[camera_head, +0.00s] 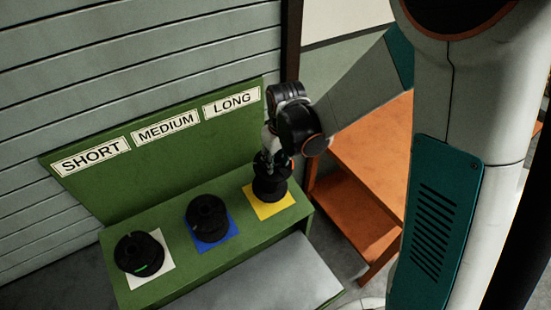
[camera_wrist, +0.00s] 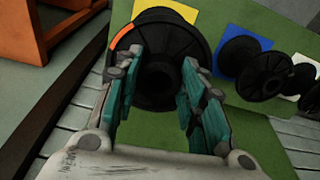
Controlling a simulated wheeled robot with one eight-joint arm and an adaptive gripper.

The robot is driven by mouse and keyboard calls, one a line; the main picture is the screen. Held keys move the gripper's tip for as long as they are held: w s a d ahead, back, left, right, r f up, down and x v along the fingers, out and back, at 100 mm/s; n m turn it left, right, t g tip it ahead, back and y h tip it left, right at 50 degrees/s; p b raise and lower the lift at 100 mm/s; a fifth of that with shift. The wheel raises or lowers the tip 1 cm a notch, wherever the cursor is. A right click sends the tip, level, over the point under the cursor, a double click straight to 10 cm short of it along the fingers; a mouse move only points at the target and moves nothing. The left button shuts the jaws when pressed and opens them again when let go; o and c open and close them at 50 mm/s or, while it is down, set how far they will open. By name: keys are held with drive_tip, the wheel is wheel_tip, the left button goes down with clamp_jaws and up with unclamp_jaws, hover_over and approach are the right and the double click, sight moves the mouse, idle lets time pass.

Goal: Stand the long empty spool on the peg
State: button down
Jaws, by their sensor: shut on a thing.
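A black spool (camera_head: 268,187) stands about upright at the yellow square (camera_head: 250,203), below the LONG label (camera_head: 231,103). My gripper (camera_head: 271,157) is above it, pointing down, and shut on its upper part. In the wrist view the spool's round flange (camera_wrist: 147,29) shows an orange mark at its left edge, with the teal fingers of my gripper (camera_wrist: 160,64) on either side of its hub. The peg is hidden, so I cannot tell whether the spool is around it or fully seated.
Two more black spools stand at the blue square (camera_head: 232,231) and the white square (camera_head: 163,265) on the green stand (camera_head: 173,240). An orange shelf (camera_head: 350,205) is close to the right. A slatted wall (camera_head: 120,60) rises behind.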

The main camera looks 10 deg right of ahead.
drive_tip(key=shift+w+a+f+b, duration=0.1)
drive_tip(key=shift+w+f+b, duration=0.1)
drive_tip(key=shift+f+b, duration=0.95)
drive_tip(key=shift+w+a+f+b, duration=0.1)
drive_tip(key=shift+w+f+b, duration=0.05)
drive_tip(key=shift+f+b, duration=1)
drive_tip(key=shift+w+f+b, duration=0.2)
drive_tip(key=shift+f+b, duration=0.9)
drive_tip(key=shift+f, duration=0.1)
drive_tip(key=c, duration=1)
unclamp_jaws()
drive_tip(key=shift+o, duration=0.2)
drive_tip(key=shift+r, duration=0.1)
drive_tip(key=r, duration=0.4)
drive_tip(key=s+r, duration=0.1)
drive_tip(key=r, duration=0.2)
drive_tip(key=s+r, duration=0.1)
drive_tip(key=r, duration=0.3)
drive_tip(key=shift+d+r, duration=0.35)
drive_tip(key=shift+d, duration=0.05)
drive_tip(key=shift+s+f, duration=0.1)
